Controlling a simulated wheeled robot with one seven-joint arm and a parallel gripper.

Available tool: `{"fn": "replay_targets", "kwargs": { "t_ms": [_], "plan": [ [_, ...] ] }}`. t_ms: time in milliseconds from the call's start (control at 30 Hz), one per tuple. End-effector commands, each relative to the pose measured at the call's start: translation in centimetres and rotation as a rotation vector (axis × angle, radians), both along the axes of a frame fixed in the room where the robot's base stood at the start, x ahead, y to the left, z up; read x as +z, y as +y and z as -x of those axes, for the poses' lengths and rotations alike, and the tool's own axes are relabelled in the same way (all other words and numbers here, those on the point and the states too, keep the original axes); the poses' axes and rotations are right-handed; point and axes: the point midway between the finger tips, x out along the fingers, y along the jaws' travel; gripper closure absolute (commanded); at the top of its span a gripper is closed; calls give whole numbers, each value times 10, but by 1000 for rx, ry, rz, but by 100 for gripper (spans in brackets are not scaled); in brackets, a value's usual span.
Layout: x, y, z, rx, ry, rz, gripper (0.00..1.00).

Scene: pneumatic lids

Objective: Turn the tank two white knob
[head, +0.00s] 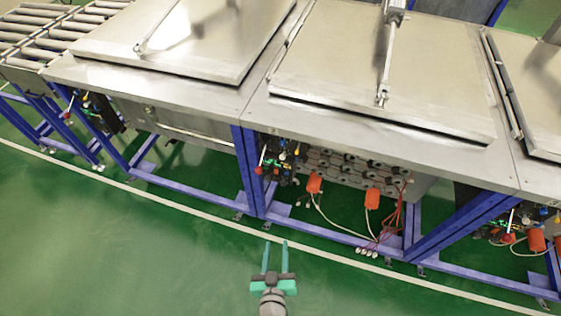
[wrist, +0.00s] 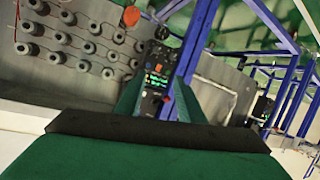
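My gripper (head: 276,246) is open and empty in the head view, its two green fingers apart over the green floor, in front of the middle tank. The middle tank's valve cluster (head: 279,161) sits under the table edge beside a blue leg, with small red, green, yellow and whitish parts. It also shows in the wrist view as a dark panel (wrist: 158,78) between and beyond the fingers (wrist: 158,95), with a reddish part low on it. The white knob is too small to pick out surely. The gripper is apart from the cluster.
Similar clusters sit under the left tank (head: 85,106) and right tank (head: 508,226). Blue legs and a low blue rail (head: 335,235) run along the front. Orange boxes (head: 372,198) with loose cables hang right of the middle cluster. The green floor in front is clear.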

Motion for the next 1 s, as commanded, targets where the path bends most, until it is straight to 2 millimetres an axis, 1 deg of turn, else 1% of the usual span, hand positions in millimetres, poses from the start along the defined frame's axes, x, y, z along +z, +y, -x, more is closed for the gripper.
{"fn": "replay_targets", "kwargs": {
  "t_ms": [33, 67, 100, 167, 200, 267, 300, 400, 500, 633, 833, 1000],
  "plan": [
    [0, 2, -25, -19, -22, 17, 65],
    [0, 1, -37, -34, -31, 28, 65],
    [1, 0, -54, -55, -47, 42, 65],
    [6, 1, -79, -87, -78, 59, 65],
    [11, 2, -96, -108, -102, 69, 65],
    [20, 4, -119, -139, -140, 82, 65],
    [28, 6, -133, -159, -166, 89, 65],
    [46, 11, -161, -201, -228, 99, 65],
    [62, 16, -179, -230, -279, 105, 65],
    [73, 20, -191, -250, -315, 107, 65],
    [76, 15, -208, -256, -325, 107, 65],
    [77, 6, -235, -257, -325, 108, 65]
  ]
}}
